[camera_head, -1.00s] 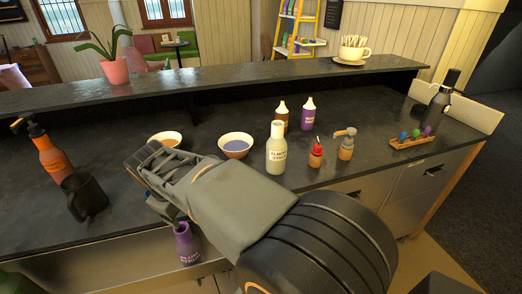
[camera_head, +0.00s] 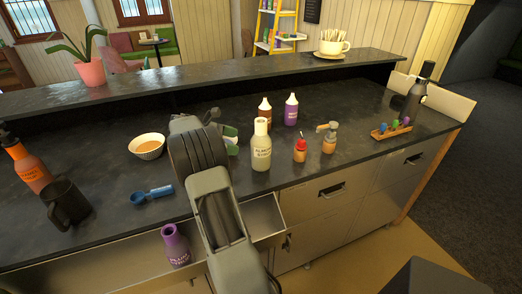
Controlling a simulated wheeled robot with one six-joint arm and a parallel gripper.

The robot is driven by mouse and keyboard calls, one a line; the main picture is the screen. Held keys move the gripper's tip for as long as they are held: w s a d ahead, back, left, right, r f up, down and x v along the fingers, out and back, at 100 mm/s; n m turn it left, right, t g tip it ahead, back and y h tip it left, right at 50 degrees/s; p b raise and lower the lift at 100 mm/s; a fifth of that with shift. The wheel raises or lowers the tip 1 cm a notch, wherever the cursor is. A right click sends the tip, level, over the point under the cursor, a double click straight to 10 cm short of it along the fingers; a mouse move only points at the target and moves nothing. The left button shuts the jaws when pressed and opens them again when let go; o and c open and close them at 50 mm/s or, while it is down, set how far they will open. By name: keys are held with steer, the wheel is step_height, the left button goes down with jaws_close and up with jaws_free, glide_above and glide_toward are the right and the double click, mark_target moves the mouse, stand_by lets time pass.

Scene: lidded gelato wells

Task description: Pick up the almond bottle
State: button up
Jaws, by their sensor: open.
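The almond bottle (camera_head: 261,152) is cream with a pale cap and a printed label.
A bowl (camera_head: 147,146) and blue scoop (camera_head: 152,195) lie left. Another purple bottle (camera_head: 176,246) stands in the open drawer.

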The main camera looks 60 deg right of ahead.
mark_target(258, 147)
steer(key=p+x, duration=0.1)
steer(key=x, duration=0.7)
steer(key=shift+s+d, duration=0.15)
steer(key=shift+s, duration=0.15)
steer(key=shift+x, duration=0.75)
steer(key=shift+f, duration=0.1)
steer(key=shift+c, duration=0.5)
steer(key=c, duration=1.1)
steer(key=shift+w, duration=0.1)
steer(key=shift+c, duration=0.2)
